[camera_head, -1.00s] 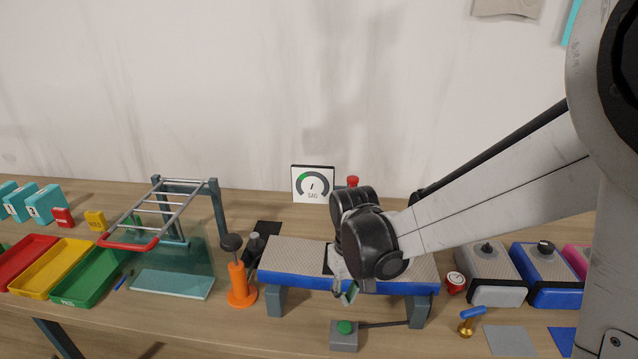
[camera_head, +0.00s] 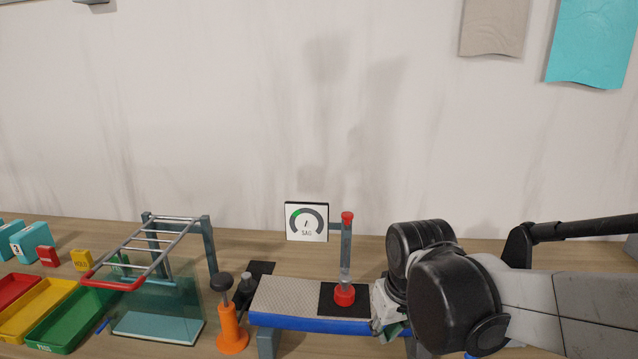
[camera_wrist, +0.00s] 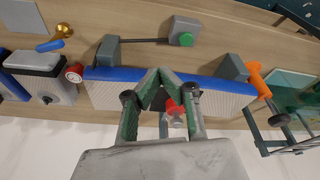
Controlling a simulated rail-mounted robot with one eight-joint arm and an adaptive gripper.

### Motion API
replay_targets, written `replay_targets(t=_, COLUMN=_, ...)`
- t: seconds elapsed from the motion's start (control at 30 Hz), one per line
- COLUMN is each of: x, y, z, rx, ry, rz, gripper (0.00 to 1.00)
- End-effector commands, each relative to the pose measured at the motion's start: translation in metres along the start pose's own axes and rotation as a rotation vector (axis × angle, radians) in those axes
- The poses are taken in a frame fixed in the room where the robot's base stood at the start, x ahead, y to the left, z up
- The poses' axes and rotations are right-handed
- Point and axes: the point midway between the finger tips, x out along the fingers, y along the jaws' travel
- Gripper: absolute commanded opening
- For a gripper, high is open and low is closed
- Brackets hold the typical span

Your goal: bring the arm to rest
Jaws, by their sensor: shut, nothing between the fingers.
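My gripper shows in the wrist view (camera_wrist: 160,72) with its green fingers drawn together at the tips and nothing held. In the head view my gripper (camera_head: 390,318) is partly hidden by my dark wrist, at the right part of the blue-edged grey bench (camera_head: 285,295). A red-based post (camera_head: 345,294) stands on a black patch of the bench, just left of my gripper. In the wrist view its red part (camera_wrist: 174,107) shows between the fingers. I cannot tell whether the gripper touches the bench.
A "SAG" gauge (camera_head: 307,222) stands behind the bench. An orange pump-like stand (camera_head: 231,328), a ladder-like rack (camera_head: 160,245) and coloured trays (camera_head: 65,318) are to the left. A green button box (camera_wrist: 184,32) and a red dial (camera_wrist: 74,73) lie near the bench.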

Motion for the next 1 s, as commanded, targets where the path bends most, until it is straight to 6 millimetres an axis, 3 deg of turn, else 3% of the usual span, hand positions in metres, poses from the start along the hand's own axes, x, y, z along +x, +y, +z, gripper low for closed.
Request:
replay_targets(t=0.3, x=-0.025, y=0.026, z=0.046, rx=0.103, ry=0.148, rz=0.034, gripper=0.00)
replay_targets(t=0.63, x=-0.035, y=0.044, z=0.093, rx=0.200, ry=0.295, rz=0.072, gripper=0.00)
replay_targets(t=1.0, x=-0.038, y=0.049, z=0.109, rx=0.236, ry=0.356, rz=0.088, gripper=0.00)
